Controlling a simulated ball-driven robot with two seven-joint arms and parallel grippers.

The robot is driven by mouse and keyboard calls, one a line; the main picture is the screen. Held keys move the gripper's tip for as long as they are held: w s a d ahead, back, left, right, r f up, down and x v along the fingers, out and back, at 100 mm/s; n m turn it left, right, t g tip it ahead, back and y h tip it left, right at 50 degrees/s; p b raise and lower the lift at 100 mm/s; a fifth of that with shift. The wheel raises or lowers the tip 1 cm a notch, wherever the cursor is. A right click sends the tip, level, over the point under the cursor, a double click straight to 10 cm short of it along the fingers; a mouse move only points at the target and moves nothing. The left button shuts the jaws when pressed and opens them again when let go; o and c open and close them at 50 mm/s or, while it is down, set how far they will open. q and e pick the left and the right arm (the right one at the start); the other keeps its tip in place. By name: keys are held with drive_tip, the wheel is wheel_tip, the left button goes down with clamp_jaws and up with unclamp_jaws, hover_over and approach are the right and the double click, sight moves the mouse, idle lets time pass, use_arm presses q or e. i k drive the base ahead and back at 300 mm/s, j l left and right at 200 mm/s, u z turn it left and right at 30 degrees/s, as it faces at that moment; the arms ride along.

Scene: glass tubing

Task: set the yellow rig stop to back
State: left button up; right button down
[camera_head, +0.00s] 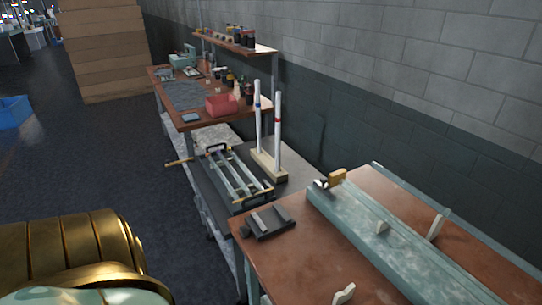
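A yellow block (337,177), which looks like the yellow rig stop, sits at the far end of a long teal rig (375,240) on the near wooden bench. A small dark metal part shows at its left side. The block is small in view, and I cannot tell which setting it is in. Neither of my grippers is in view; large gold parts of my own body fill the lower left corner.
The near bench (300,255) carries a dark block fixture (268,222) and pale wedge pieces (343,293). Beyond it, a dark cart (295,180) holds a tubular frame (235,180) and two upright white tubes (277,130). A grey wall borders the right; floor is open at left.

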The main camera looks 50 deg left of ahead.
sight(333, 180)
drive_tip(key=u, duration=1.1)
drive_tip(key=i+j+z, duration=0.2)
drive_tip(key=j, duration=0.7)
drive_tip(key=j+z, duration=0.15)
drive_tip(key=j, duration=0.75)
